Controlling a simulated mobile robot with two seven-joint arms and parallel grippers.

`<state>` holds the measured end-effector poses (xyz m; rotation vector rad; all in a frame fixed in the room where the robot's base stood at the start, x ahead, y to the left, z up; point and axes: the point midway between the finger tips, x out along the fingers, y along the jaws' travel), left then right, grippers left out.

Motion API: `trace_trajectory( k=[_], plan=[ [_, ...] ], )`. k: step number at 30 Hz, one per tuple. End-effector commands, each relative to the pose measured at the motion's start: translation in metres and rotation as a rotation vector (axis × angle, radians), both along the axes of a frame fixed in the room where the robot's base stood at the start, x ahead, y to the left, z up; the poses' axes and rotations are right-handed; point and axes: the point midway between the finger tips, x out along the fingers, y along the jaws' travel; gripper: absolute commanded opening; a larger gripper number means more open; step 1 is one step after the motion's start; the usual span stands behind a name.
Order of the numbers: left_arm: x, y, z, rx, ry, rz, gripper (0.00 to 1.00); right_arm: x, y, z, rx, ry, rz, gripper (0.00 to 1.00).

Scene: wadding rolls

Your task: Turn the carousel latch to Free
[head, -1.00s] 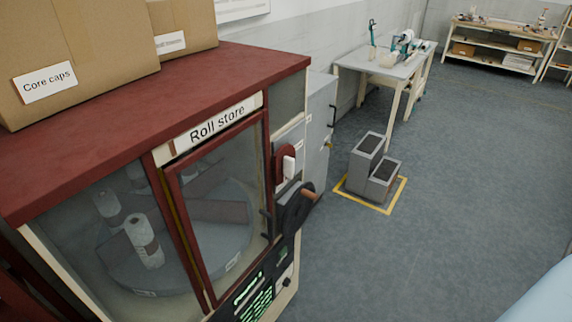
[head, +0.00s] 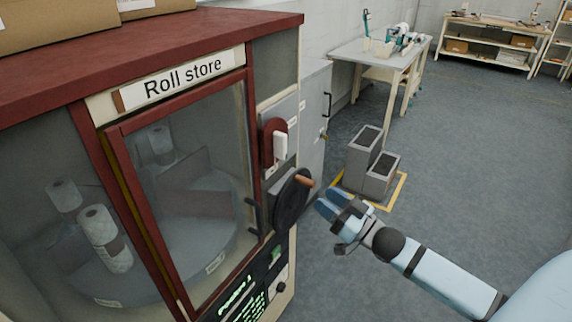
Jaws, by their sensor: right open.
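The Roll store cabinet (head: 180,85) fills the left of the head view. On its right-hand panel is a red rounded plate with an upright white lever (head: 281,146), which looks like the carousel latch. Small labels near it are too small to read, so I cannot tell its setting. Below it is a black hand wheel (head: 288,204) with a wooden knob (head: 305,182). The carousel (head: 190,235) with white rolls shows behind the glass. My right gripper (head: 328,203) is open and empty, right of the wheel and below the lever, apart from the lever. My left gripper is out of view.
A grey cabinet (head: 313,120) stands just behind the store. A workbench (head: 372,55) is farther back. The floor at right is clear.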

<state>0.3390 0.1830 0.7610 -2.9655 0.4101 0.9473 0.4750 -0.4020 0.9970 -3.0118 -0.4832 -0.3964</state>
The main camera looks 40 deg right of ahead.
Motion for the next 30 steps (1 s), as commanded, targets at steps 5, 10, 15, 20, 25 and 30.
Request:
trace_trajectory(
  k=[5,10,15,20,25,30],
  plan=[
    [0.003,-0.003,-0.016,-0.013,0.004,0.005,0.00,0.007,-0.015,0.029,0.022,-0.118,0.065,0.43],
    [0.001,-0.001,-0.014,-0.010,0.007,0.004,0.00,0.017,-0.012,0.040,0.028,-0.130,0.073,0.43],
    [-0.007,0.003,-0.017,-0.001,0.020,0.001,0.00,0.041,-0.002,0.051,0.026,-0.130,0.071,0.43],
    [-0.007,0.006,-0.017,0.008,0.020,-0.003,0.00,0.067,0.009,0.062,0.027,-0.129,0.069,0.43],
    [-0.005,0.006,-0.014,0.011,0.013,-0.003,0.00,0.093,0.019,0.074,0.027,-0.129,0.069,0.43],
    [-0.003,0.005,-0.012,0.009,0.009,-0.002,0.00,0.113,0.028,0.081,0.026,-0.126,0.070,0.43]
  ],
)
